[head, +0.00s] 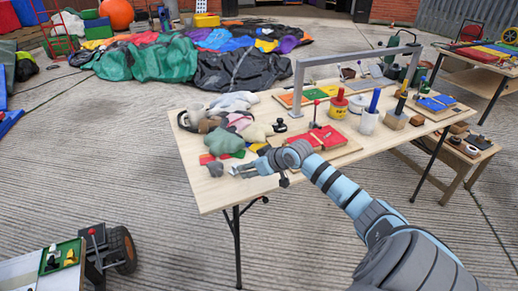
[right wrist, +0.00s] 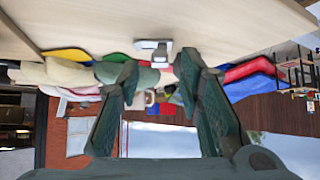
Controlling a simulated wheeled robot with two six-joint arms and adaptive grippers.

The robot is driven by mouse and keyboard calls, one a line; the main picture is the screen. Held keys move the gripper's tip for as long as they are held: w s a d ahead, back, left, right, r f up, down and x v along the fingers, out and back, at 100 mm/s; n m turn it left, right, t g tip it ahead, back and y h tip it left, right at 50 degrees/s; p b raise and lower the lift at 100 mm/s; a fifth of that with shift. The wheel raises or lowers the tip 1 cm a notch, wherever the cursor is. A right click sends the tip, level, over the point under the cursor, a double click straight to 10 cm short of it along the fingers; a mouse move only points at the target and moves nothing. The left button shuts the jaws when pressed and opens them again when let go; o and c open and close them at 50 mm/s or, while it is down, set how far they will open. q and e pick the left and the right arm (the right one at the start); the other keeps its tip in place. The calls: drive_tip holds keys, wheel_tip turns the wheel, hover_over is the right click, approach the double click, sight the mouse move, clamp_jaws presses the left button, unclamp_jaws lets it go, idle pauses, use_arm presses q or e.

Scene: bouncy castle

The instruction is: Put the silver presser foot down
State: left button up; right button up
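A small silver-grey piece with a square plate, which looks like the presser foot (right wrist: 154,48), rests on the wooden tabletop in the right wrist view. It lies just beyond the gap between my right gripper's fingertips (right wrist: 157,72), and neither finger touches it visibly. In the head view a small grey piece (head: 215,169), probably the same one, is on the table left of my right gripper (head: 234,172). The gripper is low over the table's near left part, with its fingers spread and nothing between them. My left gripper is out of view.
A heap of soft fabric pieces (head: 232,112) lies behind the gripper on the wooden table (head: 213,195). A red board (head: 322,138) lies to its right, with a grey metal frame (head: 297,85), pots and tools beyond. The table's near left corner is bare.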

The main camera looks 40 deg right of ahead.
drive_tip(key=p+v, duration=0.3)
drive_tip(key=v, duration=0.5)
